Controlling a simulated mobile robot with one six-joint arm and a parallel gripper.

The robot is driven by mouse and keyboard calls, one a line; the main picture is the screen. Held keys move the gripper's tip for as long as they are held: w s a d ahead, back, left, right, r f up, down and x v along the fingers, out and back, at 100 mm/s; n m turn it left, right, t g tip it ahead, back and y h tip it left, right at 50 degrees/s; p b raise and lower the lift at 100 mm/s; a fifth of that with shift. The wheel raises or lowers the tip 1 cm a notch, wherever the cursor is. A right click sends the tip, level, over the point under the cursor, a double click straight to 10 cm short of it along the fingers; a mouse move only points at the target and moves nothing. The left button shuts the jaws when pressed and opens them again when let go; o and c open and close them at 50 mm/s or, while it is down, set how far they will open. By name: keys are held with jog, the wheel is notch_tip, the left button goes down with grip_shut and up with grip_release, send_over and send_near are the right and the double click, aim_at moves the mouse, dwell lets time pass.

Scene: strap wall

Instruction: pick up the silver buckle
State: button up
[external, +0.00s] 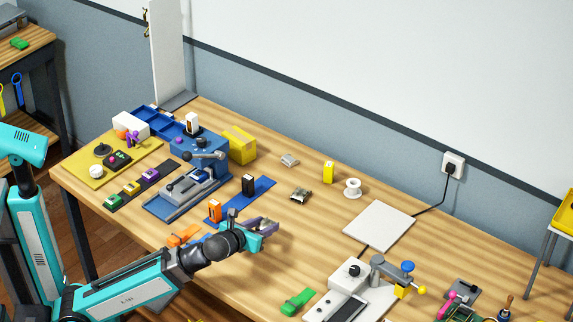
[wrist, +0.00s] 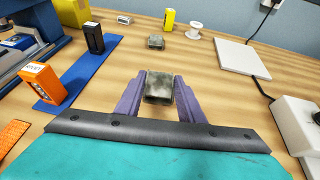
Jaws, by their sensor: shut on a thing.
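A grey, somewhat worn metal buckle (wrist: 159,88) sits between the purple fingers of my gripper (wrist: 158,92) in the wrist view, with its open end facing me. My gripper (external: 264,228) is shut on it, low over the front middle of the table in the external view, where the fingers partly hide it. Two similar metal buckles lie free on the table farther back. The nearer is darker, olive-toned (external: 301,194) and also shows in the wrist view (wrist: 156,42). The farther is paler grey (external: 289,160) and also shows in the wrist view (wrist: 125,19).
A blue strip (external: 262,186) with a black box (external: 248,185) and an orange box (external: 215,211) lies left of my gripper. A yellow block (external: 328,172), a white spool (external: 352,188) and a white plate (external: 379,226) stand to the right. Bare wood surrounds the free buckles.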

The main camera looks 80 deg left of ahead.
aim_at(256, 228)
jog(key=shift+s+d+b, duration=0.15)
jog(key=shift+s+d, duration=0.05)
jog(key=shift+s, duration=0.45)
jog(key=shift+s+d+b, duration=0.15)
jog(key=shift+s, duration=0.45)
jog(key=shift+s+d+b, duration=0.1)
jog(key=shift+s+b, duration=0.2)
jog(key=shift+b, duration=0.45)
jog(key=shift+s+d+r+b, duration=0.15)
jog(key=shift+s+r+b, duration=0.05)
jog(key=shift+s+b, duration=0.65)
jog(key=shift+w, duration=0.1)
